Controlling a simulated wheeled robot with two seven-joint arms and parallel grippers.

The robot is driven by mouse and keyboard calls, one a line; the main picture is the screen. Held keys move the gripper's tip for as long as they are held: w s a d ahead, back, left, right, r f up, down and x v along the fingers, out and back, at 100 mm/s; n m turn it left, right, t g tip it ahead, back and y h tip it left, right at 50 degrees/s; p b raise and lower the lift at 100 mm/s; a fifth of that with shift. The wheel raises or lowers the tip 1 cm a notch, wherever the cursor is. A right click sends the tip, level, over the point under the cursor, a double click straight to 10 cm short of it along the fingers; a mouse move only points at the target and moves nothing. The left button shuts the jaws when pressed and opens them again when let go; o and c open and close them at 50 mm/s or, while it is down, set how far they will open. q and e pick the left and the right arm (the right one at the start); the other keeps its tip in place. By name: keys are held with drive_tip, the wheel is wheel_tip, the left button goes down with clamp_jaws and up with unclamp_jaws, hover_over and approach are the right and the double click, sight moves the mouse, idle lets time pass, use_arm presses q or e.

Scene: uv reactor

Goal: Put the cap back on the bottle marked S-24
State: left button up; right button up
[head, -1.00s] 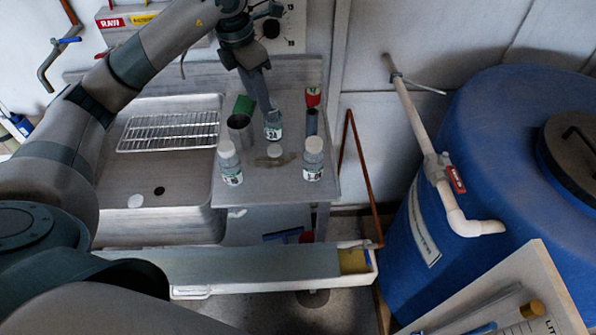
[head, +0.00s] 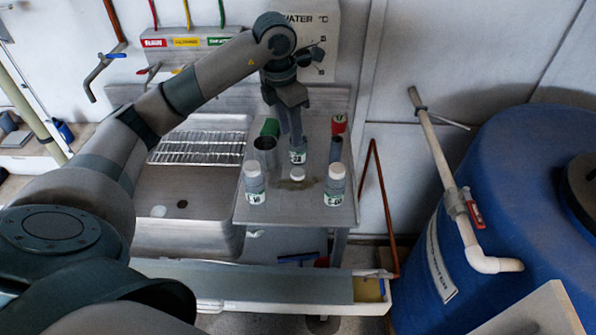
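An uncapped-looking small bottle (head: 298,158) with a white label stands on the steel drainboard (head: 290,211). Its label is too small to read surely. My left gripper (head: 296,143) points down at the bottle's top, and its fingers hide the neck. I cannot tell whether the fingers are closed on it. A white cap (head: 297,174) lies just in front of the bottle, by a brownish wet patch. A white-capped bottle (head: 254,185) stands at front left and another white-capped bottle (head: 335,186) at front right. My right gripper is out of view.
A metal cup (head: 264,153), a green-topped item (head: 270,128) and a red-topped container (head: 338,124) stand close around the gripper. A sink with a wire rack (head: 198,147) is to the left. A blue barrel (head: 530,180) with a pipe is at right.

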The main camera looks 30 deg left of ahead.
use_arm(q)
drive_tip(key=p, duration=0.3)
hover_over(297, 172)
drive_tip(key=s, duration=0.1)
wheel_tip(297, 172, down, 8)
drive_tip(key=shift+a+f, duration=0.1)
drive_tip(key=shift+f, duration=0.5)
drive_tip(key=shift+w+f+p, duration=0.1)
drive_tip(key=shift+f+p, duration=0.6)
drive_tip(key=shift+p, duration=0.1)
wheel_tip(297, 172, down, 3)
drive_tip(key=shift+w+r+p, duration=0.1)
drive_tip(key=shift+w+p, duration=0.05)
drive_tip(key=shift+p, duration=0.6)
drive_tip(key=shift+w+f, duration=0.1)
drive_tip(key=shift+f, duration=0.35)
drive_tip(key=c, duration=0.7)
